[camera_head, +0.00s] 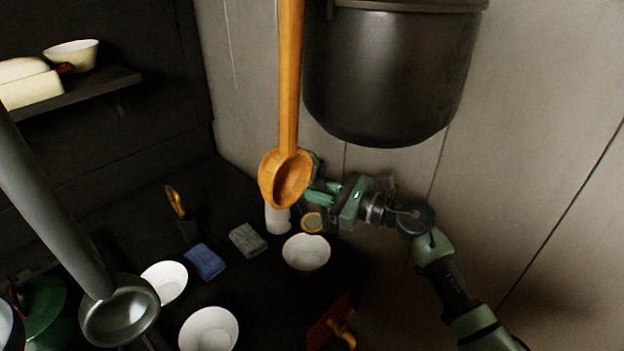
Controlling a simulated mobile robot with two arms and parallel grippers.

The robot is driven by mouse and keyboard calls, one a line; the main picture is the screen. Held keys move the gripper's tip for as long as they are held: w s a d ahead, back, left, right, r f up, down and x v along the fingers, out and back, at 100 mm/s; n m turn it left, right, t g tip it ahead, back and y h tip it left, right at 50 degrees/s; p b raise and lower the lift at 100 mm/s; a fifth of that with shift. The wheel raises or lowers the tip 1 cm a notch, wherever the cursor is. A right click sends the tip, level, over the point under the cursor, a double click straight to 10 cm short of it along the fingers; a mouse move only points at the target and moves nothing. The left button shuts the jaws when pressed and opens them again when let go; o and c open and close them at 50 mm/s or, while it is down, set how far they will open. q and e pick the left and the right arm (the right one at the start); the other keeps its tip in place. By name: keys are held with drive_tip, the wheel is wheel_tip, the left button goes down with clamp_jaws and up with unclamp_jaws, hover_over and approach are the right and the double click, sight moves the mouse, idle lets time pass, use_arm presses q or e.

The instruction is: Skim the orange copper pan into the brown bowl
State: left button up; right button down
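My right gripper (318,185) is in the middle of the view, its green fingers pointing left. The bowl of a hanging wooden ladle (290,178) partly covers the fingertips, so I cannot tell whether they are open or what is between them. My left gripper is out of view. I cannot clearly make out an orange copper pan or a brown bowl. An orange-brown object (328,322) with a yellowish part lies at the bottom, too dark to identify.
A dark pot (392,75) hangs upper right, and a metal ladle (120,312) hangs left. White bowls (305,252), a blue sponge (205,262), a grey sponge (247,240) and a white cylinder (277,218) stand on the dark counter. A shelf (75,92) is upper left.

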drive_tip(key=s+a+f+n+b, duration=0.5)
drive_tip(key=s+f+n+b, duration=0.3)
drive_tip(key=s+n+b, duration=0.1)
drive_tip(key=shift+s+a+n+b, duration=0.4)
drive_tip(key=shift+s+b, duration=0.15)
idle(0.8)
idle(1.0)
drive_tip(key=w+d+r+m+p, duration=0.4)
drive_tip(key=w+m+p, duration=0.1)
drive_tip(key=w+m, duration=0.1)
drive_tip(key=w+d+r+m+p, duration=0.3)
drive_tip(key=w+r+m+p, duration=0.2)
drive_tip(key=w+m, duration=0.1)
drive_tip(key=shift+w+d+r+m, duration=0.2)
drive_tip(key=shift+w+d+m, duration=0.15)
drive_tip(key=shift+w, duration=0.3)
drive_tip(key=shift+p, duration=0.3)
